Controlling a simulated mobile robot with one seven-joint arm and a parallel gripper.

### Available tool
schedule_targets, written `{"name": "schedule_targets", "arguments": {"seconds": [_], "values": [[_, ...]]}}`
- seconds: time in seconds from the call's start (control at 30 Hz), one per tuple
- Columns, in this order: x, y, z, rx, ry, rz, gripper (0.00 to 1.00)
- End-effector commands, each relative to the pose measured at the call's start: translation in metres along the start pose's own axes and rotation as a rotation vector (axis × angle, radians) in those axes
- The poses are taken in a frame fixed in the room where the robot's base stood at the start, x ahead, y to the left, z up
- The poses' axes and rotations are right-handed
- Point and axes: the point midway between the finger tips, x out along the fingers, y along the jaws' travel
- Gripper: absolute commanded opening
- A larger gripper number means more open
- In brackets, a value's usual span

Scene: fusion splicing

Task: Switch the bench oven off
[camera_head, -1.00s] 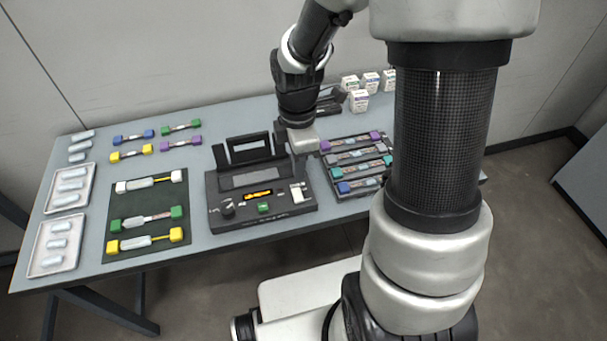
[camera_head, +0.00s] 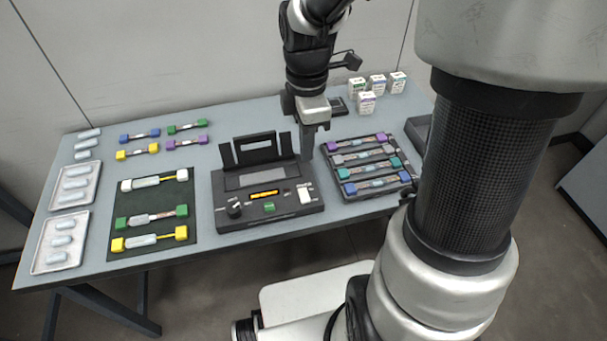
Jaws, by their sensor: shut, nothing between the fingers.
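A black bench unit (camera_head: 290,211) stands at the front middle of the table, with an orange display (camera_head: 265,194), a dark knob (camera_head: 234,210), a green button (camera_head: 269,207) and a pale switch (camera_head: 304,195) on its front panel. I take it to be the bench oven, but cannot read a label. Its lid (camera_head: 258,146) stands up at the back. My gripper (camera_head: 306,154) points down, shut and empty, by the unit's back right corner, behind the pale switch. I cannot tell its height above the unit or the switch position.
A rack (camera_head: 381,193) of coloured-end holders lies close on the right. A dark mat (camera_head: 120,229) with three holders and two trays (camera_head: 39,265) (camera_head: 51,204) lie to the left. Small boxes (camera_head: 366,103) stand at the back right.

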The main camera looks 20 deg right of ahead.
Motion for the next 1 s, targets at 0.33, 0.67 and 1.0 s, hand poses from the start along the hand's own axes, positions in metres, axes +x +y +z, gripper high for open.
{"name": "schedule_targets", "arguments": {"seconds": [0.33,0.67,1.0], "values": [[0.0,0.001,0.009,-0.003,0.0,-0.001,0.0],[0.015,0.001,0.009,-0.002,0.0,-0.003,0.0],[0.086,0.0,0.008,-0.004,0.001,-0.005,0.0]]}}
